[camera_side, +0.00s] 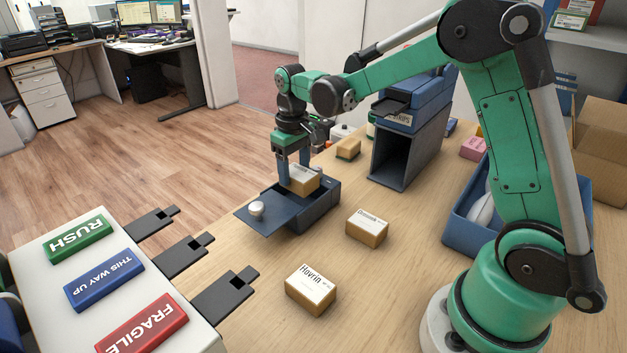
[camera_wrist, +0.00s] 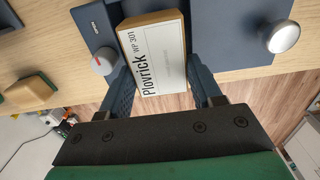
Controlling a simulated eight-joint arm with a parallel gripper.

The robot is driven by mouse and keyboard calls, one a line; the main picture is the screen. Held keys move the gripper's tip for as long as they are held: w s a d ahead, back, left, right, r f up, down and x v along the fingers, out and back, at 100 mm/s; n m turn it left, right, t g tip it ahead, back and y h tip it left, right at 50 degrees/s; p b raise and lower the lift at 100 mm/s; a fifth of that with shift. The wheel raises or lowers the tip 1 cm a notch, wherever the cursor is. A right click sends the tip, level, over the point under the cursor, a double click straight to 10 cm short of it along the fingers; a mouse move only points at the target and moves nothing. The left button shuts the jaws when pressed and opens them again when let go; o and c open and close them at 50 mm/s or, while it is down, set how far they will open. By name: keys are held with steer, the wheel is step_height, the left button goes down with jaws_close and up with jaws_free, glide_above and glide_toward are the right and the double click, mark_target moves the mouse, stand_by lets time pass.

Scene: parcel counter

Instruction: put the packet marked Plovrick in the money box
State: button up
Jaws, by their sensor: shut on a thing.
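My gripper (camera_side: 293,170) is shut on the packet marked Plovrick (camera_side: 303,182), a tan block with a white label. In the wrist view the packet (camera_wrist: 158,60) sits between both fingers, its label readable. The dark blue money box (camera_side: 322,212) stands on the counter under my gripper, with a flat panel bearing a silver knob (camera_side: 256,209) reaching out to the left. The packet is over the box opening; I cannot tell how far its lower part is inside. In the wrist view the box (camera_wrist: 92,22) shows beside the packet, with a red-marked dial.
A Havrin packet (camera_side: 310,289) and another tan packet (camera_side: 367,229) lie on the counter nearby. A tall blue open-fronted unit (camera_side: 382,155) stands behind. A blue bin (camera_side: 458,232) is at right. RUSH (camera_side: 78,234), THIS WAY UP and FRAGILE blocks lie at left.

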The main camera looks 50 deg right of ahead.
steer(key=shift+f, duration=0.4)
steer(key=o, duration=1.4)
steer(key=shift+r, duration=2.8)
steer(key=shift+s+a+r, duration=0.25)
steer(key=shift+r, duration=0.05)
steer(key=s+a+t, duration=0.2)
steer(key=s, duration=0.1)
steer(key=s+a+r+t, duration=0.1)
steer(key=s+a+t, duration=0.1)
steer(key=s, duration=0.2)
steer(key=s+a+t, duration=0.2)
steer(key=s+t, duration=0.1)
steer(key=s, duration=0.1)
steer(key=shift+s+r, duration=0.1)
steer(key=shift+r, duration=0.05)
